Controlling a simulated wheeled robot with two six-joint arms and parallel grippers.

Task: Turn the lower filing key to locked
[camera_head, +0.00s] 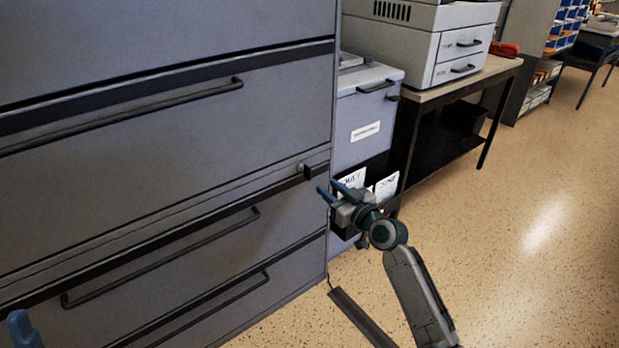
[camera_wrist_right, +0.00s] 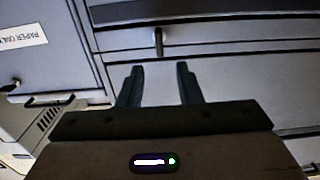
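The filing cabinet (camera_head: 170,130) is grey with dark bar handles and fills the left of the head view. A small dark key (camera_head: 306,172) sticks out near its right edge, on the strip between upper and lower drawers. In the wrist view the key (camera_wrist_right: 158,42) hangs as a short dark bar on the cabinet front. My right gripper (camera_head: 328,187) is open and empty, just right of and below the key. In the wrist view the right gripper's (camera_wrist_right: 159,68) fingers are spread, with the key beyond their gap, apart from both. Only a blue tip of my left gripper (camera_head: 22,330) shows.
A grey bin unit (camera_head: 365,110) with paper labels stands right of the cabinet, close behind my right gripper. A printer (camera_head: 440,45) sits on a dark-legged table (camera_head: 480,78) beyond it. The speckled floor (camera_head: 530,190) at right is clear.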

